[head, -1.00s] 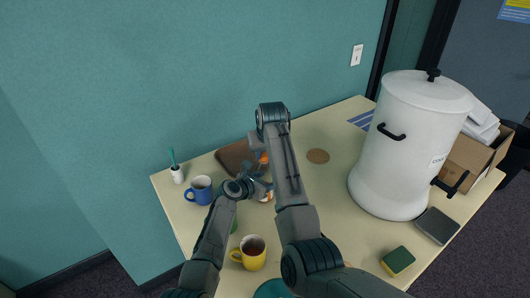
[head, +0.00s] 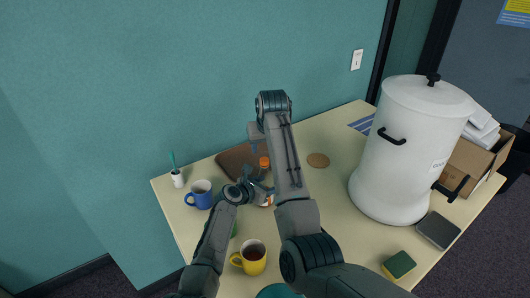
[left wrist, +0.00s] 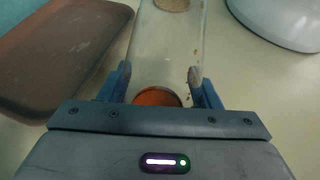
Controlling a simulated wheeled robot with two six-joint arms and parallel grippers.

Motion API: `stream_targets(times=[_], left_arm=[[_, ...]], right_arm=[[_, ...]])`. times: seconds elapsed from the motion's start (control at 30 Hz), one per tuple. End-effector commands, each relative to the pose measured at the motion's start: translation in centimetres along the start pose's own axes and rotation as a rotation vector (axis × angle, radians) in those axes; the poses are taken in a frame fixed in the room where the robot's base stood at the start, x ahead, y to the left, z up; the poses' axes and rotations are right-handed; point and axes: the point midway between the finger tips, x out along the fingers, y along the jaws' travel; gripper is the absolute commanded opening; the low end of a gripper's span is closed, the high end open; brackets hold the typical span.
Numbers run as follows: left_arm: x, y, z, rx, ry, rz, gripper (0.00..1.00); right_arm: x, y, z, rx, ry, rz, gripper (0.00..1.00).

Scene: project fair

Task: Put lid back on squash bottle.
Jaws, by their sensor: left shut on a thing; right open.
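My left gripper (head: 253,188) is shut on the bottle from the left. In the left wrist view its fingers (left wrist: 163,85) flank the clear bottle (left wrist: 165,55), with orange visible low in it. My right gripper (head: 256,147) is open and empty just above the lid, partly hidden by its own arm.
A brown tray (head: 232,163) lies behind the bottle. A cork coaster (head: 318,160) is to the right, then a large white urn (head: 405,150). A blue mug (head: 199,197) and a yellow mug (head: 250,260) stand nearby. A sponge (head: 399,265) lies front right.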

Motion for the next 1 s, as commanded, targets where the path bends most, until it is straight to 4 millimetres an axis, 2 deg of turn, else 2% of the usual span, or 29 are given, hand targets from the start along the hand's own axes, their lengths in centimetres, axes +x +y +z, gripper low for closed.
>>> stream_targets(times=[0.17,0.2,0.27,0.47,1.0], left_arm=[[0.0,0.0,0.1,0.000,-0.001,0.000,0.00],[0.0,0.0,0.1,0.000,-0.001,0.000,0.00],[0.0,0.0,0.1,0.000,-0.001,0.000,0.00],[0.0,0.0,0.1,0.000,-0.001,0.000,0.00],[0.0,0.0,0.1,0.000,-0.001,0.000,0.00]], right_arm=[[0.0,0.0,0.0,0.000,-0.001,0.000,0.49],[0.0,0.0,0.0,0.000,-0.001,0.000,0.45],[0.0,0.0,0.0,-0.005,-0.002,0.000,0.45],[0.0,-0.1,-0.4,-0.154,-0.030,-0.005,0.45],[-0.8,-0.4,-1.9,-1.207,-0.213,-0.155,0.45]])
